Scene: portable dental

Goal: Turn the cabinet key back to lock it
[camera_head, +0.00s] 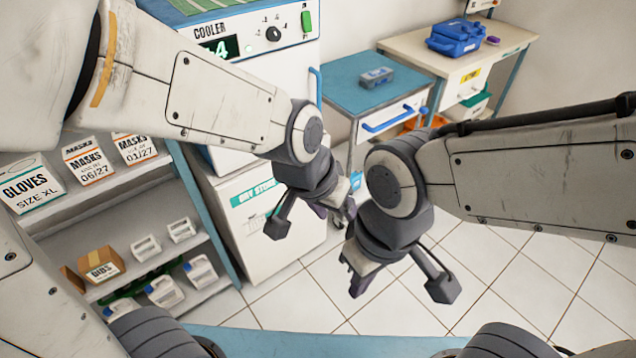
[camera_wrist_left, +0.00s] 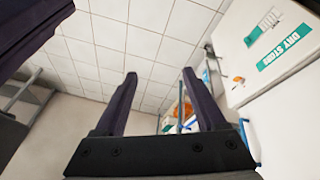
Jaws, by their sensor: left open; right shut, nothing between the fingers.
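The white cabinet (camera_head: 285,255) with a green "DRY STORE" label stands below the cooler, left of centre in the head view. It also shows at the right of the left wrist view (camera_wrist_left: 280,95), tilted. My left gripper (camera_head: 338,208) is in front of the cabinet's right side in the head view. In the left wrist view its fingers (camera_wrist_left: 160,78) are apart with nothing between them. My right gripper (camera_head: 355,268) is shut and empty, just below and right of the left one, pointing downward.
The cooler (camera_head: 260,35) is above the cabinet. A shelf unit (camera_head: 85,215) with boxes and bottles is on the left. A blue-topped drawer table (camera_head: 345,75) and a desk (camera_head: 430,60) with a blue case (camera_head: 455,38) stand behind. The tiled floor (camera_head: 510,285) is clear at lower right.

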